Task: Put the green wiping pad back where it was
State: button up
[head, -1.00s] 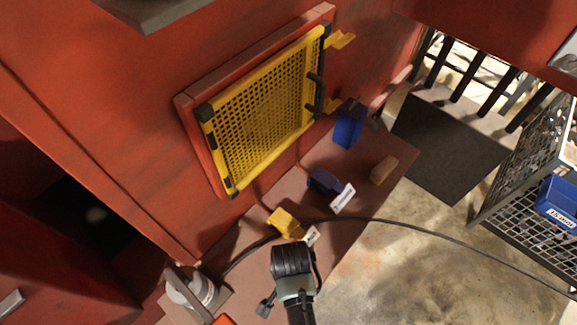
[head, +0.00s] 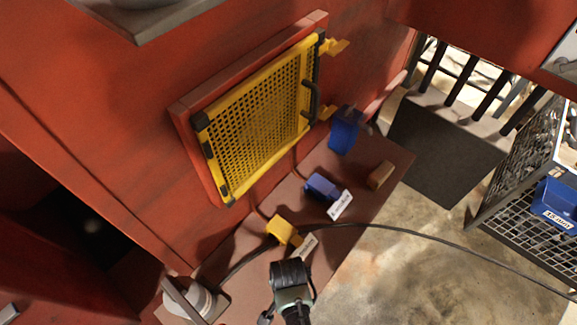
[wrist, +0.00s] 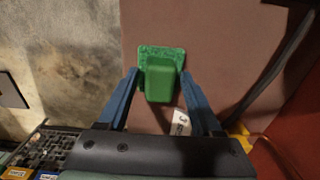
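The green wiping pad (wrist: 161,76) shows in the wrist view, lying on the brown ledge (wrist: 215,50), with its raised grip between my two blue fingers. My gripper (wrist: 160,78) looks open, with a narrow gap on each side of the grip. In the head view my gripper (head: 291,275) is low in the picture over the ledge, and the pad cannot be made out there. A yellow holder (head: 284,230) with a white tag (head: 305,247), a dark blue holder (head: 322,186) and a blue bin (head: 344,130) stand along the ledge.
A yellow mesh guard (head: 258,118) is on the red wall. A black cable (head: 420,234) crosses the ledge and floor. A wire-mesh cart (head: 520,190) with a blue bin (head: 556,203) stands right.

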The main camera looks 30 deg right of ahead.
notch_tip(320, 180, up, 12)
jog(key=shift+r, duration=0.15)
dwell(0.7)
jog(key=shift+s, duration=0.1)
dwell(0.4)
